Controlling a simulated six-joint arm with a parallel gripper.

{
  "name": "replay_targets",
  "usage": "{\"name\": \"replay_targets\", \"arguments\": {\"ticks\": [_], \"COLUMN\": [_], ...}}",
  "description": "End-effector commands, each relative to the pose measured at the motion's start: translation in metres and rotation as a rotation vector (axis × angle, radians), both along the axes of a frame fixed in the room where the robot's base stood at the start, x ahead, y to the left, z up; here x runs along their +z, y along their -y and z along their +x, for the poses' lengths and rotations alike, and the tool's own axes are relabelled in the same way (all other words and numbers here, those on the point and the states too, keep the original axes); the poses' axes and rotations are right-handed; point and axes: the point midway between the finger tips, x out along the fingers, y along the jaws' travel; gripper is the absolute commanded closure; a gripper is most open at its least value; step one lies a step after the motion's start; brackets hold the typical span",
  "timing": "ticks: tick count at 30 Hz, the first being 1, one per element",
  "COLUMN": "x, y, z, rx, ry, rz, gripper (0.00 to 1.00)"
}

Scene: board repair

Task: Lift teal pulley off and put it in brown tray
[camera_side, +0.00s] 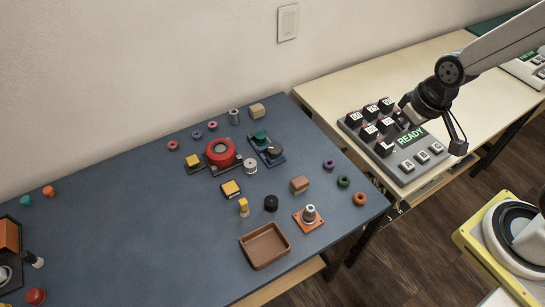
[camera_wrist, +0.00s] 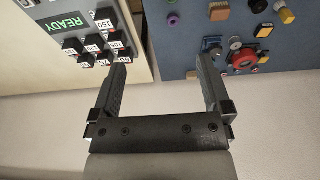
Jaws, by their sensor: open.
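The teal pulley (camera_side: 260,136) sits on a small dark blue board (camera_side: 268,151) on the blue-grey table, beside a dark grey round part (camera_side: 274,150). The brown tray (camera_side: 264,246) stands empty near the table's front edge. My gripper (camera_side: 405,107) is far to the right of both, over the button panel on the other table. In the wrist view my gripper (camera_wrist: 162,75) is open with nothing between its fingers. The blue board shows small at the top right there, and I cannot make out the pulley clearly.
A grey button panel (camera_side: 394,143) reading READY stands under my gripper on the pale table. A red round part (camera_side: 220,152) is left of the blue board, and a white spool (camera_side: 250,166) is in front. An orange plate with a grey post (camera_side: 309,216) stands right of the tray.

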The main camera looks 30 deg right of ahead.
Motion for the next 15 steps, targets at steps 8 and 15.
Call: {"name": "replay_targets", "arguments": {"ticks": [8,15], "x": [0.000,-0.001], "y": [0.000,-0.003], "z": [0.000,0.018], "rx": [0.000,-0.004], "ry": [0.000,0.003], "rz": [0.000,-0.002], "gripper": [0.04,0.04]}}
